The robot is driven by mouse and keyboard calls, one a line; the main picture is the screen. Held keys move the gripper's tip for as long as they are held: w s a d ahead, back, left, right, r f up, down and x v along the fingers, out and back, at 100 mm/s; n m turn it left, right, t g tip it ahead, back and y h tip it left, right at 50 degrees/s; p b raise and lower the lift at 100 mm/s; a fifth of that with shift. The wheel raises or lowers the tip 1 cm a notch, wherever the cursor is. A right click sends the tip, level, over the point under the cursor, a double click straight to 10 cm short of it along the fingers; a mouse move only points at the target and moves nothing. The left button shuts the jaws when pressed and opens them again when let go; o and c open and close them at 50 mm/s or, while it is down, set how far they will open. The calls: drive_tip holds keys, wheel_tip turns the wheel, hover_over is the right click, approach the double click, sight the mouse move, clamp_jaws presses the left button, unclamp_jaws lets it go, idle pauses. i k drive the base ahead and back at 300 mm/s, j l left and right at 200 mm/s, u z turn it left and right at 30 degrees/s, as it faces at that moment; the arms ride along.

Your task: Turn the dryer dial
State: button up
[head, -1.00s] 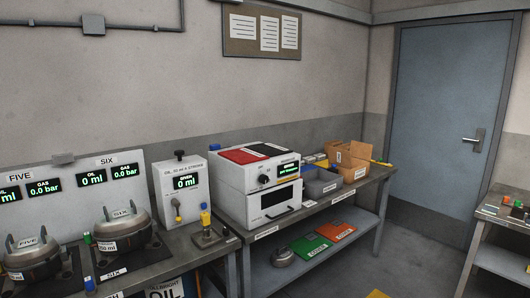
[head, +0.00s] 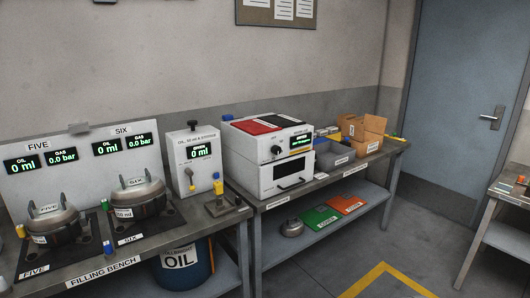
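The dryer appears to be the white box unit (head: 268,155) on the bench, though its label is too small to read. A round black dial (head: 277,150) sits on the front of its upper part, left of a small green-lit display (head: 300,141). Red and black panels lie on its top. A door with a dark window (head: 293,172) and a handle is below. The dial's pointer setting is too small to tell. My gripper is not in view.
Left of the dryer stand an oil dispenser (head: 194,160) and a filling bench (head: 100,262) with two compressors. Open floor (head: 350,255) with yellow marking lies in front.

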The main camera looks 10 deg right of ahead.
sight(276, 150)
drive_tip(key=i+j, duration=0.1)
drive_tip(key=i, duration=0.3)
drive_tip(key=i+j+z, duration=0.15)
drive_tip(key=i, duration=0.3)
drive_tip(key=i+j, duration=0.15)
drive_tip(key=i, duration=0.25)
drive_tip(key=z, duration=0.05)
